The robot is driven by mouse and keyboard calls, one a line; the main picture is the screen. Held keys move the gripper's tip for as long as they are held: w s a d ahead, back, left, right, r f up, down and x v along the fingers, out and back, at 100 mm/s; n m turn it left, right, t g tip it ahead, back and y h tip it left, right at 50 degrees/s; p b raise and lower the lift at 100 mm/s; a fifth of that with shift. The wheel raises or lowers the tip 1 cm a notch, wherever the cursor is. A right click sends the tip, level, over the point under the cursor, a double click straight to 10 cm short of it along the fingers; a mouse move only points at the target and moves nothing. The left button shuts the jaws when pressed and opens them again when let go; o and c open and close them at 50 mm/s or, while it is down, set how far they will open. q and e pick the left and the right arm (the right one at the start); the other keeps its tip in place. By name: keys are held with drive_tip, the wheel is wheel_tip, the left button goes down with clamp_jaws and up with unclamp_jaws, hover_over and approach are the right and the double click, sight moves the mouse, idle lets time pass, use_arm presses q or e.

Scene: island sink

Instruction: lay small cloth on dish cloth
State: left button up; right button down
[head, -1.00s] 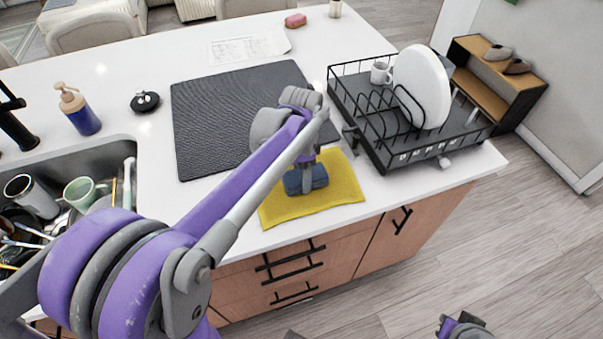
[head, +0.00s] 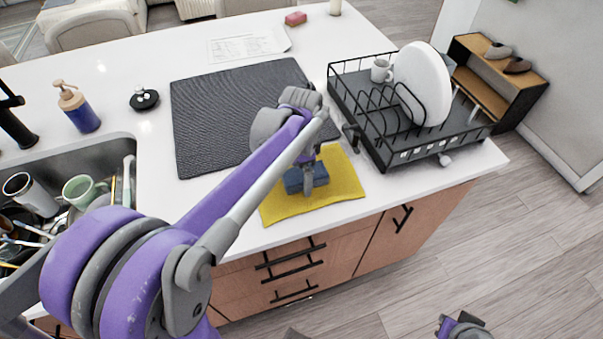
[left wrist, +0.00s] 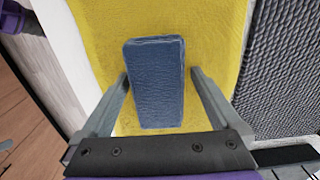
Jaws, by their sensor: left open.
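A small folded blue cloth (head: 318,172) lies on the yellow dish cloth (head: 345,185) near the counter's front edge. My left gripper (head: 308,188) is over it, pointing down. In the left wrist view the small cloth (left wrist: 155,85) sits between the two spread fingers of my left gripper (left wrist: 160,88), with gaps at both sides. The dish cloth (left wrist: 110,45) spreads flat beneath it. My left gripper is open. Part of my right arm's end (head: 463,327) shows low at the right, over the floor; its fingers cannot be made out.
A dark grey drying mat (head: 215,115) lies behind the dish cloth. A black dish rack (head: 400,150) with a white plate (head: 424,85) and a mug (head: 381,71) stands to the right. A full sink (head: 60,165) and a soap bottle (head: 77,108) are at the left.

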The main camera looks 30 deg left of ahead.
sight(301, 173)
use_arm(q)
wheel_tip(301, 173, up, 13)
drive_tip(key=p, duration=0.1)
idle(0.3)
